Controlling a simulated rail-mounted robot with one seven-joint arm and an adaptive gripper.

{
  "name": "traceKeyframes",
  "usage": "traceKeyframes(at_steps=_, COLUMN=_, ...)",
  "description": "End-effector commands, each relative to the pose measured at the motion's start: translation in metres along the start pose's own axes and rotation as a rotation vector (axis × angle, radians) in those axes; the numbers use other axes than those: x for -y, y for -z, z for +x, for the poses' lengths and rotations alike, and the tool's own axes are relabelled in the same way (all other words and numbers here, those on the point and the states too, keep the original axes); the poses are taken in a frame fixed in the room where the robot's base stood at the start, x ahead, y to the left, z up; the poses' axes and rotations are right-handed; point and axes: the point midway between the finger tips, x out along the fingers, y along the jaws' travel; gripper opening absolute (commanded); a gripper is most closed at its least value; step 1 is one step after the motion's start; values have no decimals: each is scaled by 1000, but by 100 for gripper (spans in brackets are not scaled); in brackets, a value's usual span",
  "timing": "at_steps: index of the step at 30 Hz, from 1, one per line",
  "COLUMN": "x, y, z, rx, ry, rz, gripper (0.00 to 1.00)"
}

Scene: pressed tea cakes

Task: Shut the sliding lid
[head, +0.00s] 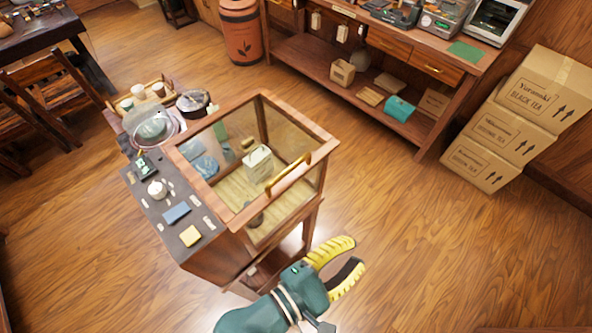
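The wooden display case (303,118) stands left of the picture's middle, with glass sides and goods inside. A brass handle (290,174) sits along the right front edge of its top, with a pale strip beside it. I take this to be the sliding lid's handle; I cannot tell how far the lid is open, or whether clear glass covers the top. My gripper (354,253), with yellow fingers on a green body, is below and right of the case in the picture. Its fingers are apart, with nothing seen between them, and it appears clear of the handle.
Inside the case is a pale canister (257,162). Tea cartons (510,127) stack at the right. The floor (430,250) right of the case is clear.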

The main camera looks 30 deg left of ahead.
Motion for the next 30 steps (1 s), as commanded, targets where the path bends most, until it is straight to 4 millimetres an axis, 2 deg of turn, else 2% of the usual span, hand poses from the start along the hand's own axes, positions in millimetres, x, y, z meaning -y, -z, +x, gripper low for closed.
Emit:
traceKeyframes(at_steps=1, x=-23, y=28, z=-20, rx=-113, ry=-7, rz=128, gripper=26)
traceKeyframes(at_steps=3, x=-56, y=56, z=-52, rx=-260, ry=-35, rz=225, gripper=26)
traceKeyframes(at_steps=6, x=-101, y=73, z=-88, rx=-363, ry=-149, rz=263, gripper=26)
traceKeyframes(at_steps=9, x=-119, y=83, z=-109, rx=-406, ry=-208, rz=262, gripper=26)
traceKeyframes(at_steps=11, x=-123, y=87, z=-115, rx=-419, ry=-221, rz=258, gripper=26)
traceKeyframes(at_steps=14, x=-126, y=90, z=-109, rx=-421, ry=-222, rz=256, gripper=26)
traceKeyframes(at_steps=17, x=-130, y=94, z=-93, rx=-416, ry=-219, rz=258, gripper=26)
traceKeyframes(at_steps=30, x=-157, y=134, z=1, rx=-416, ry=-222, rz=255, gripper=26)
